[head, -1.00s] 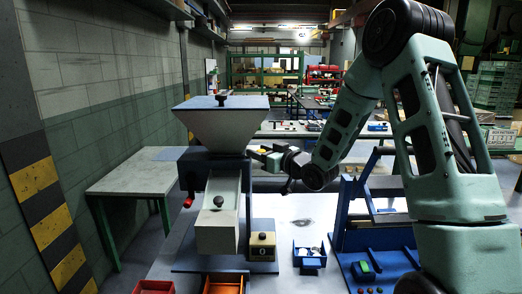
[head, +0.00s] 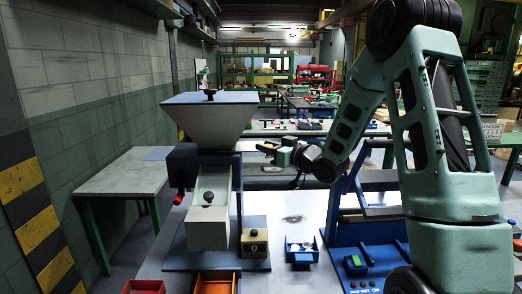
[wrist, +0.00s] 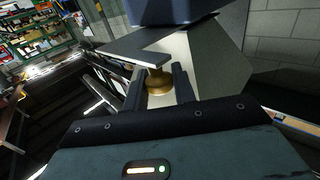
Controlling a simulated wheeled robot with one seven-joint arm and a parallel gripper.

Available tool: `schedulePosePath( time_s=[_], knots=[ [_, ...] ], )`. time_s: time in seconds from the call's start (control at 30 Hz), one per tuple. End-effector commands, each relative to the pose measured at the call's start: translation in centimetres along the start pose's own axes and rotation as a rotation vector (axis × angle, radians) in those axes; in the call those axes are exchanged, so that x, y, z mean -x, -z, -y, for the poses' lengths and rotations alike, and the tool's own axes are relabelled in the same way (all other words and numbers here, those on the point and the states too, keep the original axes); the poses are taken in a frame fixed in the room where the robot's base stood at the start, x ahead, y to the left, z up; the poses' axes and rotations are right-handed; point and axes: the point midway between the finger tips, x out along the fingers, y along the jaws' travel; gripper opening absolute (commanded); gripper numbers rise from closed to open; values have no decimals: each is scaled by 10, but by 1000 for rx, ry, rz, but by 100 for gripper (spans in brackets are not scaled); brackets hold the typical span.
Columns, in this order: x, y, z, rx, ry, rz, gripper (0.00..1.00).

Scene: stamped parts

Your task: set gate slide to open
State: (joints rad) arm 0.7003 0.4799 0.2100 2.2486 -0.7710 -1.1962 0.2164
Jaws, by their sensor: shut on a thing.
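The feed hopper (head: 210,118) stands on the bench at left centre, a pale funnel with a blue lid. The gate slide (wrist: 145,47) shows in the wrist view as a flat grey plate below the hopper's dark blue body. Its brass knob (wrist: 158,82) is between my two dark fingers. My gripper (head: 271,148) is to the right of the hopper in the head view, shut on this knob; it also shows in the wrist view (wrist: 158,88). The slide's inner end is hidden.
A pale chute (head: 209,228) with a dark knob slopes down the hopper's front. A yellow box (head: 254,243) with a dark knob and a blue tray (head: 300,255) stand to its right. A blue fixture (head: 370,228) stands further right. An orange bin (head: 215,285) is in front.

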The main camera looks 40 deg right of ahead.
Motion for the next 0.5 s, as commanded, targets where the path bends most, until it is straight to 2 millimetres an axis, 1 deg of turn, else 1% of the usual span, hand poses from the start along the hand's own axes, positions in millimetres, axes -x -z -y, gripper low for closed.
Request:
schedulePosePath(
  time_s=[0.03,0.13,0.17,0.2,0.23,0.5],
  knots=[
    [2,-1,-3,-1,-7,3,0],
    [2,-1,-3,-1,-9,3,0],
    [2,-1,-4,-1,-9,4,29],
    [2,-1,-4,-1,-10,4,40],
    [2,-1,-4,-1,-10,4,45],
    [2,-1,-2,-1,-7,3,45]
  ],
)
